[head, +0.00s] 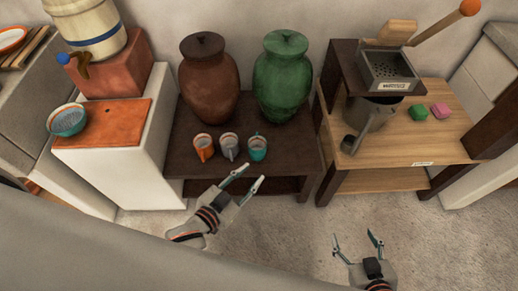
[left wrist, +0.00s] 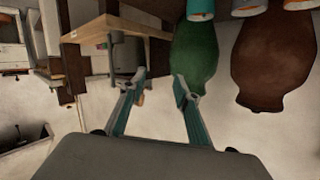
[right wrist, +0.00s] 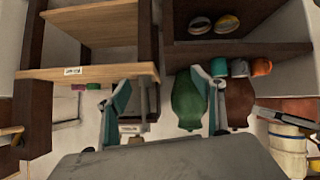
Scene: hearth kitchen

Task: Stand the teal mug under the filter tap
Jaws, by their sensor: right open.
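The teal mug (head: 257,148) stands upright at the right end of a row of mugs on the dark low table. It also shows in the left wrist view (left wrist: 200,10) and the right wrist view (right wrist: 218,68). The filter tap (head: 79,66), dark with a blue knob, sticks out of the cream crock (head: 88,28) on a terracotta block at upper left. My left gripper (head: 252,177) is open and empty, in front of the teal mug and not touching it. My right gripper (head: 356,240) is open and empty, low over the floor to the right.
An orange mug (head: 204,147) and a grey mug (head: 229,146) stand left of the teal one. Brown (head: 208,80) and green (head: 282,80) jars stand behind. Below the tap is a terracotta slab (head: 125,120) with a teal bowl (head: 67,120) at its left edge.

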